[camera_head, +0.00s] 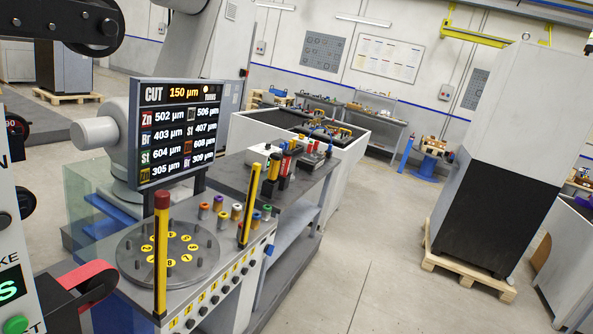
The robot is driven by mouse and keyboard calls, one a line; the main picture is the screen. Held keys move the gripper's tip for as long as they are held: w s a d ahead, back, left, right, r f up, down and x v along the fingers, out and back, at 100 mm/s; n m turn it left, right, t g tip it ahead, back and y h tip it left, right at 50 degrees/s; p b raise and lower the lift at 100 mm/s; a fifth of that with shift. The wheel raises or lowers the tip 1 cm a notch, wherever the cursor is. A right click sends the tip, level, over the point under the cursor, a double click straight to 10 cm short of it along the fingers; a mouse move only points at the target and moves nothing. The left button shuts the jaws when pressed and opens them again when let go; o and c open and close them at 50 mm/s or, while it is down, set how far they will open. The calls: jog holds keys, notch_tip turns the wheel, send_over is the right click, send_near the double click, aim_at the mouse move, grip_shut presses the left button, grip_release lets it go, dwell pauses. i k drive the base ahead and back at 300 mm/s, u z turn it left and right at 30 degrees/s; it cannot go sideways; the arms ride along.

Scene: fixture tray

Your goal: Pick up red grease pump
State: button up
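A small upright red object (287,162), possibly the red grease pump, stands on the dark bench top (240,172) in the middle of the head camera view. It is small at this distance, so its exact shape is unclear. A black item with a yellow top (275,168) stands close at its left. More small red and dark parts (303,146) sit just behind it, partly overlapping. I cannot make out a fixture tray for certain. My gripper does not show in this view.
In front stands a machine with a round numbered plate (168,252), two yellow-black posts (161,260) (250,205), several coloured caps (236,212) and a display screen (180,130). A tall white-black cabinet (500,170) stands right on a pallet. Grey floor (375,250) between is clear.

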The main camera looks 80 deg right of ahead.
aim_at(284, 164)
jog(key=z, duration=2.1)
jog(key=i, duration=1.9)
jog(key=z, duration=0.65)
jog(key=i, duration=1.05)
jog(key=z, duration=0.35)
